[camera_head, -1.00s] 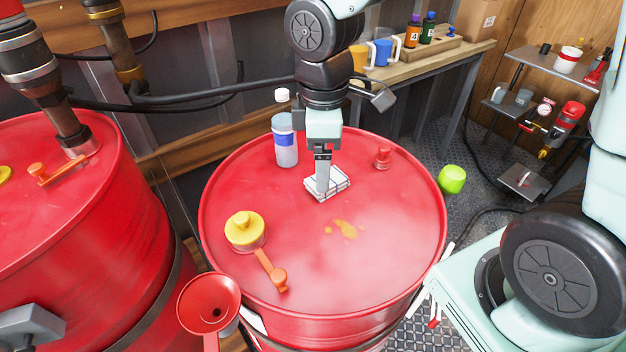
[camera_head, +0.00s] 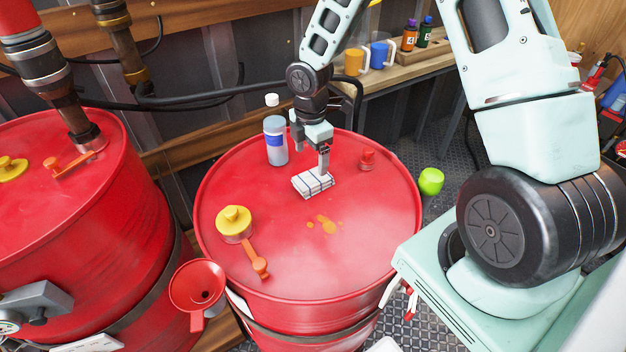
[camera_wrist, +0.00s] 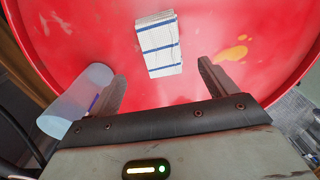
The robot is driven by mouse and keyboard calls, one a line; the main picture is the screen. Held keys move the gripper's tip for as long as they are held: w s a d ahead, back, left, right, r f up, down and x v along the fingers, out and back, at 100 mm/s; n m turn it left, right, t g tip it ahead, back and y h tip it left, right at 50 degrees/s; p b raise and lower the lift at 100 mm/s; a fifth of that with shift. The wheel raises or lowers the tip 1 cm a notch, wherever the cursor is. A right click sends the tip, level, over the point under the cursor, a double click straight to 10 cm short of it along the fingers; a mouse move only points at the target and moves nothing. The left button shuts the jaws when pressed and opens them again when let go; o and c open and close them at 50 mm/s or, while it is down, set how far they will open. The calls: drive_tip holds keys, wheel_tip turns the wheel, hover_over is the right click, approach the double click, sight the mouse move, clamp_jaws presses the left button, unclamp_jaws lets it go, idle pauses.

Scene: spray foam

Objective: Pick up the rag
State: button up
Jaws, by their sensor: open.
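The rag (camera_head: 313,184) is a folded white cloth with dark blue stripes, lying on top of the red drum (camera_head: 350,255). In the wrist view the rag (camera_wrist: 158,45) lies beyond the fingertips, between the lines of the two fingers. My gripper (camera_head: 322,168) is over the drum at the rag's far right side in the head view. In the wrist view my gripper (camera_wrist: 162,72) has its fingers wide apart with nothing between them. Whether a finger touches the rag cannot be told.
A bottle (camera_head: 276,141) stands close to my gripper; it also shows beside the left finger (camera_wrist: 75,102). A red funnel (camera_head: 198,288) is in front.

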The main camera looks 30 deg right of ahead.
sight(313, 178)
wheel_tip(313, 178, down, 3)
drive_tip(key=shift+r, duration=0.15)
drive_tip(key=shift+s+d+f+p, duration=0.15)
drive_tip(key=shift+f+p, duration=0.3)
drive_tip(key=shift+f, duration=0.9)
drive_tip(key=shift+s+d+f+p, duration=0.15)
drive_tip(key=shift+f+p, duration=0.3)
drive_tip(key=shift+f, duration=0.85)
drive_tip(key=shift+c, duration=0.4)
drive_tip(key=c, duration=1.1)
wheel_tip(313, 178, up, 10)
drive_tip(key=shift+r+b, duration=0.1)
drive_tip(key=shift+b, duration=0.6)
